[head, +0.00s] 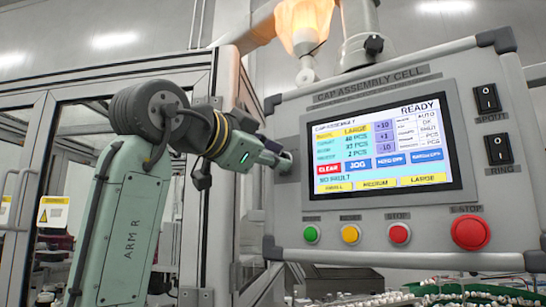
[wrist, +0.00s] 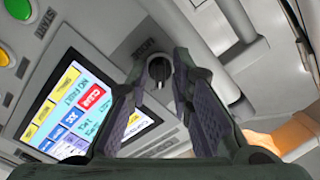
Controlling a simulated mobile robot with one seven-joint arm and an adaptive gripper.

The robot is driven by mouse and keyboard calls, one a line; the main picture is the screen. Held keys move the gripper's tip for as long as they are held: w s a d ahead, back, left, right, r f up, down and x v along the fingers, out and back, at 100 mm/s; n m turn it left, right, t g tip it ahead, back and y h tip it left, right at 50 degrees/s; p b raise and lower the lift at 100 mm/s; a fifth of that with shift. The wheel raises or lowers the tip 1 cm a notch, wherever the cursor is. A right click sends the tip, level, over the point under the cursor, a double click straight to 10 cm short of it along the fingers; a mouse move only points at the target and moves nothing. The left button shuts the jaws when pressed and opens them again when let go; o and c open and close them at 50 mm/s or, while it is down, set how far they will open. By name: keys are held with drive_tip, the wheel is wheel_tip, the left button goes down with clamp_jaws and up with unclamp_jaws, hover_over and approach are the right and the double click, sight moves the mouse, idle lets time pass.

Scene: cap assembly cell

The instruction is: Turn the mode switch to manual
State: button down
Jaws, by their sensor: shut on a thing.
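The mode switch is a round black knob (wrist: 159,68) beside a dark label (wrist: 143,48) on the grey panel. In the wrist view the knob lies between the fingertips of my gripper (wrist: 158,76), which is shut on it. In the head view my gripper (head: 278,161) reaches the panel's left edge and hides most of the switch. The screen (head: 385,150) reads READY, and a small line at its upper right appears to read AUTO. The knob's exact pointer direction is hard to tell.
The panel carries green (head: 311,234), yellow (head: 350,235) and red (head: 399,234) buttons, a large red E-stop (head: 470,232) and two black rocker switches (head: 487,98) on the right. A framed glass enclosure (head: 100,85) stands left.

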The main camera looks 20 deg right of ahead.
drive_tip(key=shift+s+d+n+b, duration=0.1)
drive_tip(key=shift+n+b, duration=0.15)
drive_tip(key=shift+n, duration=4.1)
drive_tip(key=shift+s+n+b, duration=0.1)
drive_tip(key=shift+n+b, duration=0.1)
drive_tip(key=shift+n, duration=4.15)
drive_tip(key=c, duration=1.4)
unclamp_jaws()
drive_tip(key=shift+c, duration=0.2)
